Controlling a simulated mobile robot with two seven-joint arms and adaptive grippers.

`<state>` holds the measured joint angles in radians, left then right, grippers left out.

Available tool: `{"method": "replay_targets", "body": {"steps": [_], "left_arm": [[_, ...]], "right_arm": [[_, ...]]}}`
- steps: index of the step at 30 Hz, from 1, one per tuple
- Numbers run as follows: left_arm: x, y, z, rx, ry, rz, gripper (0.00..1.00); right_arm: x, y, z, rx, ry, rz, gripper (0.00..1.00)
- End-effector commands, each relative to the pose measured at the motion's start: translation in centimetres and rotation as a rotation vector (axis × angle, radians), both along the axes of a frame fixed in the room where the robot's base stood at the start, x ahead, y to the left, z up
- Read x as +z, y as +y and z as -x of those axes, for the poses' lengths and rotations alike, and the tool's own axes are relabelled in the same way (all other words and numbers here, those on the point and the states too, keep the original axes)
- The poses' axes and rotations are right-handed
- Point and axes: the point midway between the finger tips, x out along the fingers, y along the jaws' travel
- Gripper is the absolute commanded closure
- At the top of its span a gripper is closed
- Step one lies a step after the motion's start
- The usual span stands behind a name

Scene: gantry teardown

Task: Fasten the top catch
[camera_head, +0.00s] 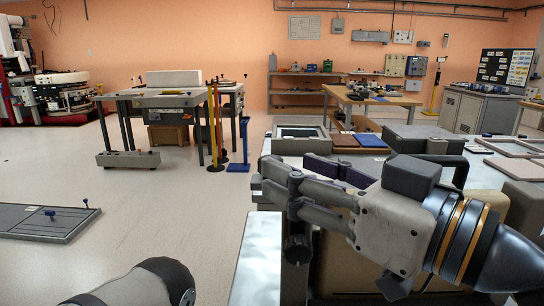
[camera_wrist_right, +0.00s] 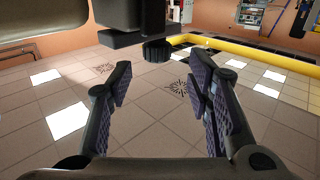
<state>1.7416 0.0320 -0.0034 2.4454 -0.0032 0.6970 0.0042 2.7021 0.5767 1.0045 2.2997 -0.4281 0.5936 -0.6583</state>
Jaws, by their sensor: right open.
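My right gripper (camera_head: 289,168) reaches in from the right at the near edge of a grey-topped bench or cabinet, its fingers pointing left. In the right wrist view the gripper (camera_wrist_right: 159,78) is open, with nothing between its pads. A dark ribbed round knob (camera_wrist_right: 157,51) shows just beyond the fingertips there, under a dark block (camera_wrist_right: 140,15). A dark knob-like part (camera_head: 296,250) shows below the fingers in the head view. I cannot tell whether either is the top catch. My left gripper is out of the picture; only a part of my left arm shows at the bottom left.
The grey top (camera_head: 262,150) carries a framed tray (camera_head: 300,131), brown and blue flat pieces and a grey case (camera_head: 423,138). A low grey panel (camera_head: 45,222) with blue knobs lies on the floor at left. Open floor lies between it and the bench.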

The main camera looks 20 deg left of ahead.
Motion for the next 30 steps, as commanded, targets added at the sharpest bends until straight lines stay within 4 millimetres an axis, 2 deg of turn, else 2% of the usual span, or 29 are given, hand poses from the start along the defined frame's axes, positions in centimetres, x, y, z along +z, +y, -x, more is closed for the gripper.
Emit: {"method": "replay_targets", "body": {"steps": [3, 7, 11, 17, 18, 24, 30], "left_arm": [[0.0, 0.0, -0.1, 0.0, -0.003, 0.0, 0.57], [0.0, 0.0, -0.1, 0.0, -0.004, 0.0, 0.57], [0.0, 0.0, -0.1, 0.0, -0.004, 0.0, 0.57], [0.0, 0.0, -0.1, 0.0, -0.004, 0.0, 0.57], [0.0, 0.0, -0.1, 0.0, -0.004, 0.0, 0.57], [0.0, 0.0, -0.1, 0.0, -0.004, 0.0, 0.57], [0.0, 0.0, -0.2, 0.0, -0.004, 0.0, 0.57]], "right_arm": [[0.0, 2.5, -1.3, 0.001, 0.0, 0.0, 0.54], [0.0, 4.2, -2.3, -0.001, 0.0, 0.0, 0.54], [0.0, 4.9, -2.8, -0.001, 0.0, -0.001, 0.54], [0.0, 5.0, -2.8, -0.001, 0.0, -0.001, 0.54], [0.0, 5.0, -2.8, -0.001, 0.0, -0.001, 0.56], [0.0, 5.0, -2.8, -0.002, 0.0, -0.001, 1.0], [0.0, 4.9, -2.8, -0.002, 0.0, -0.001, 1.0]]}}
